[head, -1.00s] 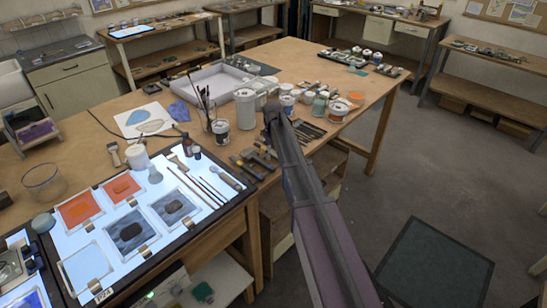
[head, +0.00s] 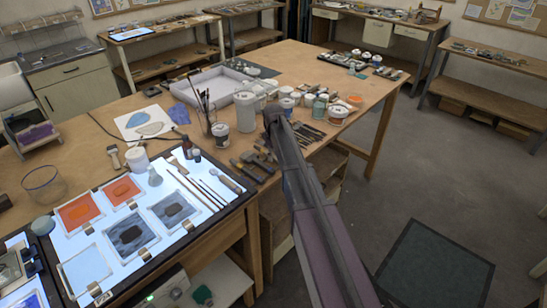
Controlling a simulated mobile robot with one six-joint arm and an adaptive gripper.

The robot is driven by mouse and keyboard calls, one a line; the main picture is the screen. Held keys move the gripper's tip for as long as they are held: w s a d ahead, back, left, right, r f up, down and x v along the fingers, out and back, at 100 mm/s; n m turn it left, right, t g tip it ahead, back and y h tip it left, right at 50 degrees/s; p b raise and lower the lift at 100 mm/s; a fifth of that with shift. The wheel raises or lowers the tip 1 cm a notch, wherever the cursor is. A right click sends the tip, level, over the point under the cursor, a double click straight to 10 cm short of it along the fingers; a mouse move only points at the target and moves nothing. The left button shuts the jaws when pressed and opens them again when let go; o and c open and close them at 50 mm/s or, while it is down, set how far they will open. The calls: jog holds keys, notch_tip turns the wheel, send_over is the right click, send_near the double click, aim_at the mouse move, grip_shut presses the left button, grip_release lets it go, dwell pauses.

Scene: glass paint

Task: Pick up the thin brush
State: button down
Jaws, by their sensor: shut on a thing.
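Several slim brushes and tools lie side by side on the bright light panel (head: 112,205) at the left. One is a long, thin, brown-handled brush (head: 189,188); a darker thin one (head: 210,193) lies to its right. I cannot tell for sure which of them is the thin brush. More brushes stand upright in a glass jar (head: 209,122) farther back. My arm runs up from the bottom right and ends over the table's front edge, near the white pots. My gripper is not seen; the arm may hide it.
Glass panes, two orange (head: 78,211) and two grey (head: 130,233), lie on the panel. Dark bottles (head: 187,146), a white pot (head: 138,159) and a wide-bladed brush (head: 179,165) stand or lie behind. Paint pots (head: 338,115) crowd the table's right.

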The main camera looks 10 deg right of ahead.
jog(key=shift+r, duration=0.15)
notch_tip(320, 180, up, 3)
jog(key=p, duration=0.3)
jog(key=shift+r, duration=0.15)
jog(key=s+r+p, duration=0.1)
jog(key=s+p, duration=0.1)
jog(key=s, duration=1.4)
jog(key=shift+r, duration=0.2)
jog(key=shift+f, duration=0.1)
jog(key=shift+a, duration=0.15)
